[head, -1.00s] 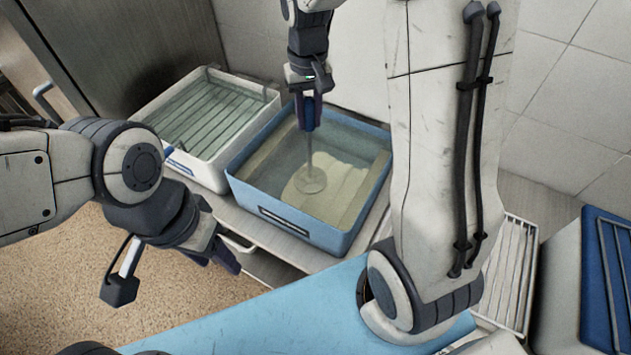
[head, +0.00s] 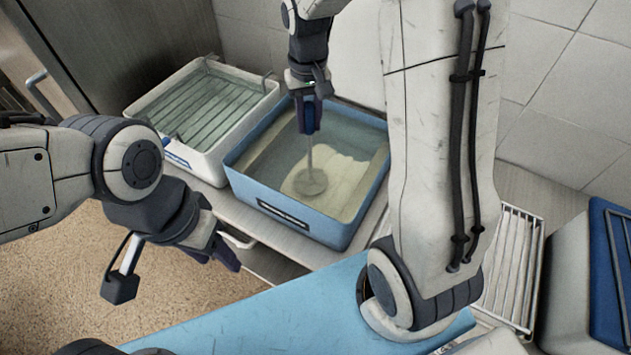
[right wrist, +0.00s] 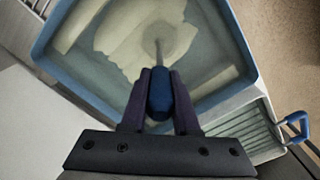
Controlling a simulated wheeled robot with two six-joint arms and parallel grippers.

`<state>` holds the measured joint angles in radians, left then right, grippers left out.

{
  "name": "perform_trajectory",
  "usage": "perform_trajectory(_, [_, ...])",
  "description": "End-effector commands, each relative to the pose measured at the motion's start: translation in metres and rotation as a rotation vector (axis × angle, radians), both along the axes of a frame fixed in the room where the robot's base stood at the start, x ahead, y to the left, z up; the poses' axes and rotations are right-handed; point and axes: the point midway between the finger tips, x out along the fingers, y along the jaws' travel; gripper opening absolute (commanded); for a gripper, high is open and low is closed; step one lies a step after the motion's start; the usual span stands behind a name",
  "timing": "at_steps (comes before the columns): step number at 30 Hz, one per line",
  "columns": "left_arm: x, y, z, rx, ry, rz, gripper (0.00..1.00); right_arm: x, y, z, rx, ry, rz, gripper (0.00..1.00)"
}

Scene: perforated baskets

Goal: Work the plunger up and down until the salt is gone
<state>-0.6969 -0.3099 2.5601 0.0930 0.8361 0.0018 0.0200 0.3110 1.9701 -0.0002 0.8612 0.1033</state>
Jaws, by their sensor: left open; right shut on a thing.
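The plunger (head: 311,160) stands upright in the blue basin, its thin rod ending in a round disc low in the water. My right gripper (head: 308,122) is shut on its dark blue handle above the basin; the handle also shows between the fingers in the right wrist view (right wrist: 160,98). Pale salt (head: 345,176) lies on the bottom of the blue basin (head: 290,220), around and beside the disc; the right wrist view shows it as an uneven cream patch (right wrist: 125,35). My left gripper (head: 226,256) is open and empty, in front of the counter at the left.
A white tub (head: 205,165) with a wire rack in water stands left of the blue basin. A white wire rack (head: 508,265) and a blue-lidded container (head: 605,275) are at the right. A light blue surface (head: 240,325) lies in front.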

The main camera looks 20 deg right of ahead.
Motion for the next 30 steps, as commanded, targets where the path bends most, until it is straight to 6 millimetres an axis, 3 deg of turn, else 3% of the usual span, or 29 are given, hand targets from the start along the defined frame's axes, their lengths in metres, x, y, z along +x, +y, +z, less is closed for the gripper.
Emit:
perform_trajectory(21, [0.000, 0.000, 0.051, 0.000, 0.000, 0.000, 0.52, 0.001, 0.000, 0.056, 0.000, -0.004, 0.000, 0.00])
perform_trajectory(30, [0.000, 0.000, 0.040, 0.000, 0.000, 0.000, 0.52, 0.000, 0.000, 0.042, 0.000, -0.001, 0.000, 0.00])
